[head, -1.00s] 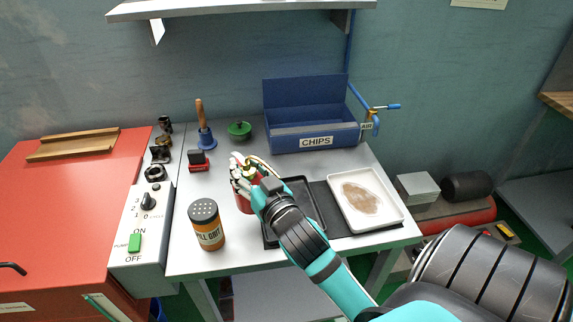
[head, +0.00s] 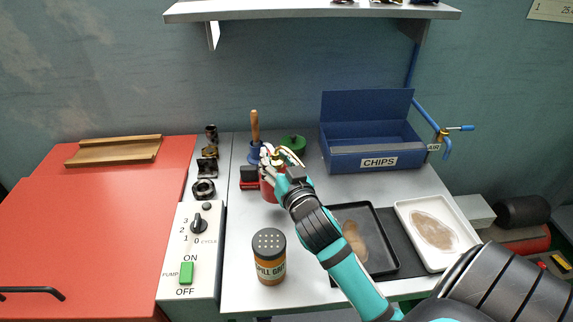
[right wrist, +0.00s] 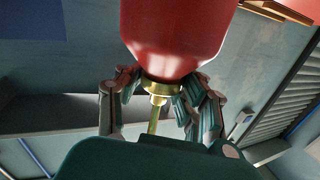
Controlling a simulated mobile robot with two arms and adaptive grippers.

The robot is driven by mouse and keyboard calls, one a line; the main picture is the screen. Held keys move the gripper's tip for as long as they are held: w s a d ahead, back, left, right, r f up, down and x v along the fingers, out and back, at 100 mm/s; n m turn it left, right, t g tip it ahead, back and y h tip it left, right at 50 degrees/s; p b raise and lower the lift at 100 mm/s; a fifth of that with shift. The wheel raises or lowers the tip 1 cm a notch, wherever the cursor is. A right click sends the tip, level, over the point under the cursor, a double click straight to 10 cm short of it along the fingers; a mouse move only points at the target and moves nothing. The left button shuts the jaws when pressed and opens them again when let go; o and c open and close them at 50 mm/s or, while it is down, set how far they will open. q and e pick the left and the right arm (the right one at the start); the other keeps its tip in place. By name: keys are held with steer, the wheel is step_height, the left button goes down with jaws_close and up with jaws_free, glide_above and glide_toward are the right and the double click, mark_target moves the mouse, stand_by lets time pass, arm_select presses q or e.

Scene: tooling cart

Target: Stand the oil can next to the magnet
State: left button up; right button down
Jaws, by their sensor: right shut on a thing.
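The red oil can (head: 268,190) shows partly behind my right gripper (head: 281,163) in the head view, over the back left of the cart top. In the right wrist view the fingers (right wrist: 165,100) are shut around its brass neck (right wrist: 162,87), with the red body (right wrist: 175,35) beyond them. I cannot tell whether its base touches the cart. A small red and black block (head: 249,178), which looks like the magnet, sits just left of the can, partly overlapped by it. My left gripper is out of view.
A blue-based tool with a wooden handle (head: 255,128) and a green round object (head: 293,142) stand behind the can. A spill grit shaker (head: 269,257) stands in front. A blue chips box (head: 370,130), a black tray (head: 385,255) and a white tray (head: 460,255) are at right.

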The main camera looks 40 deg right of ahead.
steer(key=shift+f, duration=0.4)
steer(key=f, duration=0.2)
steer(key=shift+w+a+f, duration=0.1)
steer(key=shift+w+f, duration=0.1)
steer(key=shift+f, duration=0.65)
steer(key=c, duration=1.4)
jaws_free()
steer(key=shift+f+b, duration=0.2)
steer(key=shift+b, duration=0.1)
steer(key=o, duration=0.6)
steer(key=shift+c, duration=0.2)
steer(key=shift+r, duration=0.25)
steer(key=shift+s+a+f, duration=0.1)
steer(key=shift+s+f, duration=0.1)
steer(key=shift+s, duration=0.15)
arm_select(q)
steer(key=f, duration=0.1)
steer(key=b, duration=0.1)
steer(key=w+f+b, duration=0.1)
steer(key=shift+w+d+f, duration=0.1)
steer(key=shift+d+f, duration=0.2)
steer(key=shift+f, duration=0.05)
arm_select(e)
steer(key=v, duration=1.1)
steer(key=shift+s, duration=0.15)
steer(key=shift+r, duration=0.15)
